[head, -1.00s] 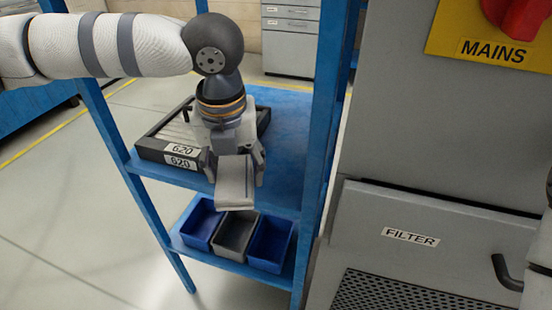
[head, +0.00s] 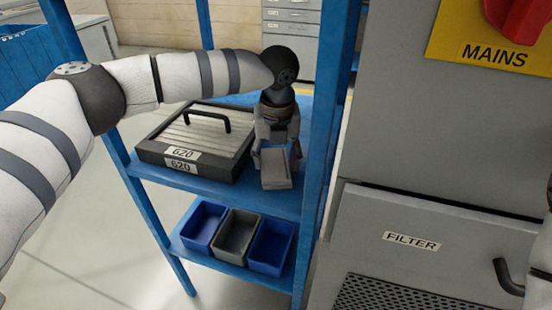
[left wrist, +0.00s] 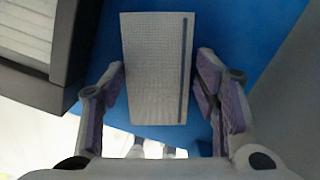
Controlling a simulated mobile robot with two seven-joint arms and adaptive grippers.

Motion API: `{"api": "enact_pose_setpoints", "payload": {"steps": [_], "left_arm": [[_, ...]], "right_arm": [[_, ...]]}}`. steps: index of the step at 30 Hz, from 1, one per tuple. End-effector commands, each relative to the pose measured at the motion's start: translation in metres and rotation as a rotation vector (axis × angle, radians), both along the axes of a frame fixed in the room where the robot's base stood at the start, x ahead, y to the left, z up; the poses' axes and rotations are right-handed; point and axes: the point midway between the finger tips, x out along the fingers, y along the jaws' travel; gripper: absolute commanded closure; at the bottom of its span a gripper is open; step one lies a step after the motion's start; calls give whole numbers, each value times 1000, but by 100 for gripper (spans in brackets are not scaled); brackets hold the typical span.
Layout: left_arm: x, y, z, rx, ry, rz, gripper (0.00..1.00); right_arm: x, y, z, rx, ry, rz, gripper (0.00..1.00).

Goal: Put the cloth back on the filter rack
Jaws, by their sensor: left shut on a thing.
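The cloth (head: 276,172) is a pale grey folded rectangle; in the left wrist view it shows a dark stripe along its right side (left wrist: 155,70). My left gripper (head: 275,158) points down and is shut on it. The gripper's fingers also show on both sides of the cloth in the left wrist view (left wrist: 163,88). The cloth is over the right front part of the upper shelf of the blue filter rack (head: 225,190). I cannot tell whether it touches the shelf. My right gripper is not in view.
A dark-framed filter marked 620 (head: 195,142), with a black handle, lies on the shelf left of the cloth. Blue and grey bins (head: 236,236) stand on the shelf below. A rack post (head: 330,120) and the grey filter cabinet (head: 430,130) are close on the right.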

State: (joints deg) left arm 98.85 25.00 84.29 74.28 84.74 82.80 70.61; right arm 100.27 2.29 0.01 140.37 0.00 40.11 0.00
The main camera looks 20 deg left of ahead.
Motion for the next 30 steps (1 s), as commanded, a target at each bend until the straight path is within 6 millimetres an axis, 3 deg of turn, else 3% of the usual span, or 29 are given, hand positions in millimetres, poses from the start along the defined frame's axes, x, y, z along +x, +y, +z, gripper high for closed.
{"api": "enact_pose_setpoints", "payload": {"steps": [7,8,10,20,30], "left_arm": [[0,0,-5,0,-2,0,70],[0,0,-5,0,-2,0,37],[0,0,-5,0,-2,0,24],[0,0,-1,-1,-4,0,24],[-9,-4,63,0,-6,-1,24]], "right_arm": [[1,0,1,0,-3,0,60],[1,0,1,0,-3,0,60],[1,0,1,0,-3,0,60],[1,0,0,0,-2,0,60],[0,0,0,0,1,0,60]]}}
